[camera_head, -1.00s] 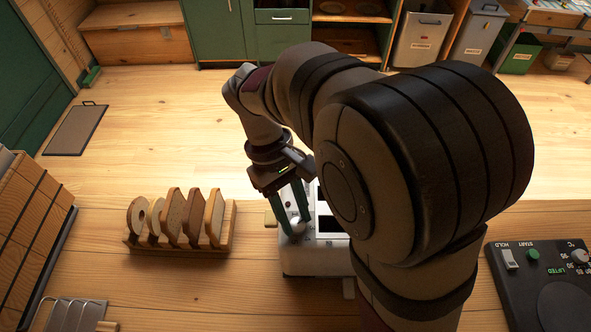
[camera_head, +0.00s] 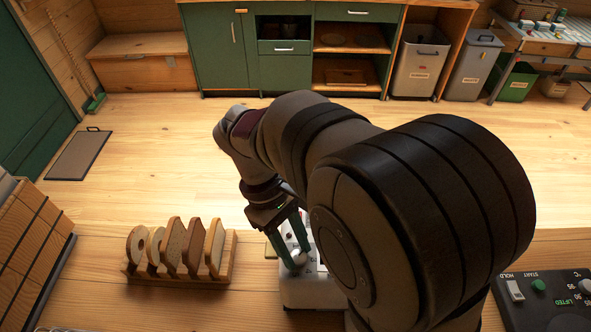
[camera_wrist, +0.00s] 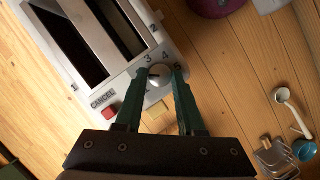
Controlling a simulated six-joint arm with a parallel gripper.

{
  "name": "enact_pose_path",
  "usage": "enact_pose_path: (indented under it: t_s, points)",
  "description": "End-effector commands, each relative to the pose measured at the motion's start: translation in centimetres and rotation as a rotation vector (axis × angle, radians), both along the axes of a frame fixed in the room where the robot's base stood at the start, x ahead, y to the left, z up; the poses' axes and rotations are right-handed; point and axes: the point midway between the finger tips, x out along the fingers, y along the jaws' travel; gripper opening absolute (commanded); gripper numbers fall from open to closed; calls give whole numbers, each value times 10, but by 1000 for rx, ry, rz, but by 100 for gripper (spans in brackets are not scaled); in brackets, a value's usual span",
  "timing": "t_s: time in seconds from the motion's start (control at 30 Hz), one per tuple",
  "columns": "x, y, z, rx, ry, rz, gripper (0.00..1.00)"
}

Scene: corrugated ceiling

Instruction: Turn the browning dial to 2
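The white toaster (camera_head: 310,292) stands on the wooden counter, partly hidden behind my arm in the head view. The dial's exact setting is too small to read. My gripper (camera_wrist: 161,72) is over the dial, its green fingers apart on either side of it. A narrow gap seems to show beside the dial; contact is not clear. My gripper also shows in the head view (camera_head: 290,258).
A wooden rack (camera_head: 180,280) with bread slices and a bagel stands left of the toaster. A dark control panel (camera_head: 545,300) lies at the right. In the wrist view, a white spoon (camera_wrist: 290,108) and a blue cup (camera_wrist: 304,150) lie to the right.

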Motion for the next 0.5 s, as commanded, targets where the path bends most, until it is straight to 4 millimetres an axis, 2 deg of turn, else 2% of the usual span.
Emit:
enact_pose_path:
  t_s: [0.03, 0.13, 0.5]
  points:
    - [0, 0, 0, 0, 0, 0, 49]
    - [0, 0, 0, 0, 0, -1, 66]
    - [2, 2, 6, 1, -2, 0, 66]
